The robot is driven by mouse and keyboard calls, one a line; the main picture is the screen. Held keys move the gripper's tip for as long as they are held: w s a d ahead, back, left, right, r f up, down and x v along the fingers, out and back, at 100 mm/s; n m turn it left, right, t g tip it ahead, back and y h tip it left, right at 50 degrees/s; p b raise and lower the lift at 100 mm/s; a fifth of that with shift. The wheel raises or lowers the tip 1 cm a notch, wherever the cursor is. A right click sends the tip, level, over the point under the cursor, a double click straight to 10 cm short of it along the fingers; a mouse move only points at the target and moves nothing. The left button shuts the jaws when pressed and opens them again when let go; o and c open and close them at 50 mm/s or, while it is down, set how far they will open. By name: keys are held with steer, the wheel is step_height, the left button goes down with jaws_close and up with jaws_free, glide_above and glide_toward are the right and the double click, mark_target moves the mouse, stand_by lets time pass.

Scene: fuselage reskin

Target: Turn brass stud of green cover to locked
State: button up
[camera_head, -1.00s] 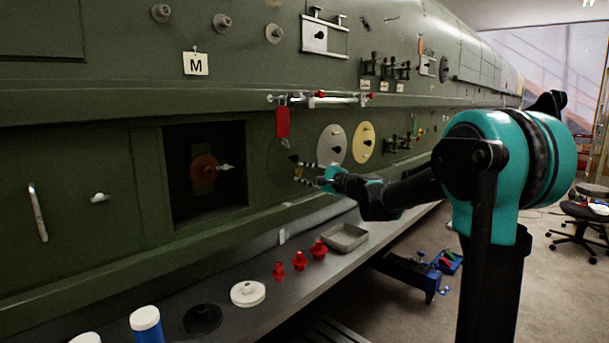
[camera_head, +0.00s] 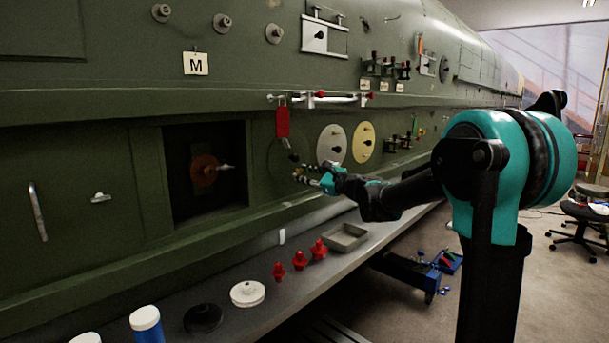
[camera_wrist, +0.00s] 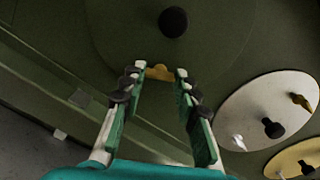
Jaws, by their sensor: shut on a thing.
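The round green cover (camera_wrist: 118,30) lies nearly flush in the green fuselage skin, with a black knob (camera_wrist: 173,22) on it. It also shows faintly in the head view (camera_head: 278,160). The brass stud (camera_wrist: 159,73) is at the cover's lower edge. My gripper (camera_wrist: 160,74) has its two fingertips on either side of the stud and is shut on it. In the head view my gripper (camera_head: 301,173) reaches the skin below the red tag, and the fingers hide the stud. I cannot read any lock mark.
A white disc (camera_wrist: 270,108) and a yellow disc (camera_wrist: 290,160) sit right of the green cover. A red tag (camera_head: 282,122) hangs above. Below, a shelf (camera_head: 275,292) holds red plugs (camera_head: 300,261) and a grey tray (camera_head: 346,238). An open recess (camera_head: 181,150) is at left.

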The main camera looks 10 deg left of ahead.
stand_by(0.4)
steer(key=o, duration=0.9)
steer(key=shift+d, duration=0.1)
steer(key=v, duration=1.2)
